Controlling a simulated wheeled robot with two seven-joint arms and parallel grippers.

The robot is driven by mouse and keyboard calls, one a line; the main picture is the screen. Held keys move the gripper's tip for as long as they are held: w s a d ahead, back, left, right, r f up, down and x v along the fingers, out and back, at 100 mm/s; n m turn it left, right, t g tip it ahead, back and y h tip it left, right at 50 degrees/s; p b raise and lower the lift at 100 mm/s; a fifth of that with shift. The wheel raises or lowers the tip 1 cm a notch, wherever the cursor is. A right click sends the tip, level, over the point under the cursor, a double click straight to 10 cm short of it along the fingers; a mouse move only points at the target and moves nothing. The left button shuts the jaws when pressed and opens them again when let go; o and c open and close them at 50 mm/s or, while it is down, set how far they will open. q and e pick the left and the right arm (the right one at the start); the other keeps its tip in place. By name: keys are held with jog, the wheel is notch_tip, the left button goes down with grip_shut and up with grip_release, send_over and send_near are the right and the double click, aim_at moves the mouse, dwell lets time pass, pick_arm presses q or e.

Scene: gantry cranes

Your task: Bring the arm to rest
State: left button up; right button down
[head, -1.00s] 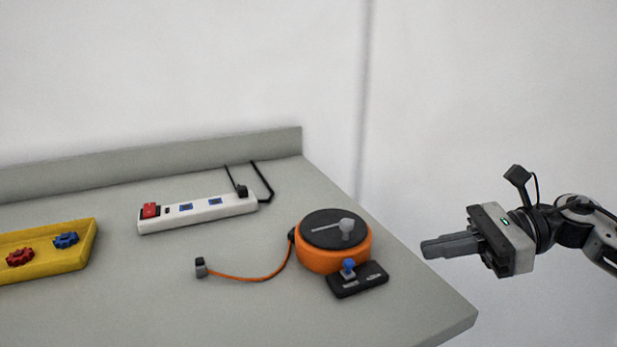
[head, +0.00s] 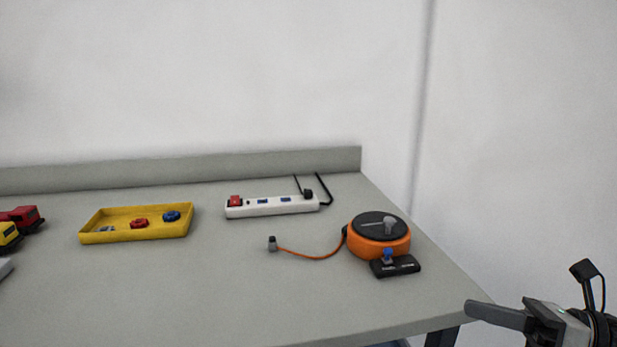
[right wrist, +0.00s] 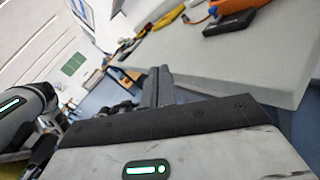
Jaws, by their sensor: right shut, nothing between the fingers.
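My right gripper (head: 470,308) is at the lower right of the head view, off the table's right front corner. Its fingers are together with nothing between them. In the right wrist view its fingers (right wrist: 158,88) also show closed, with the table edge beyond them. My left gripper is in neither view.
The grey table (head: 200,300) has a raised back edge. On it are an orange cable reel (head: 372,249), a black control box (head: 406,265), a white power strip (head: 265,208), a yellow tray (head: 150,233) with knobs, and toy vehicles (head: 20,217) at far left.

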pick_arm(q)
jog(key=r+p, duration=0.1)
jog(key=p, duration=0.2)
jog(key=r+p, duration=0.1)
jog(key=p, duration=0.2)
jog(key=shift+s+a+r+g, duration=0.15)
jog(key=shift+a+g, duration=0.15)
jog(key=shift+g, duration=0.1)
pick_arm(e)
jog(key=s+a+f+n+h, duration=0.3)
jog(key=f+n, duration=0.3)
jog(key=n, duration=0.4)
jog(key=s+a+f+n+t+h, duration=0.1)
jog(key=s+a+f+n+h, duration=0.3)
jog(key=n, duration=0.6)
jog(key=s+a+f+n+t+h, duration=0.1)
jog(key=s+a+f+n+h, duration=0.3)
jog(key=f+n, duration=0.4)
jog(key=s+n+h, duration=0.1)
jog(key=n, duration=0.1)
jog(key=shift+s+a+f+n+h, duration=0.25)
jog(key=shift+s+f+n+h, duration=0.05)
jog(key=shift+f, duration=0.05)
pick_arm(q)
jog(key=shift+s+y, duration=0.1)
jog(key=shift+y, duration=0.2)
pick_arm(e)
jog(key=shift+t, duration=0.3)
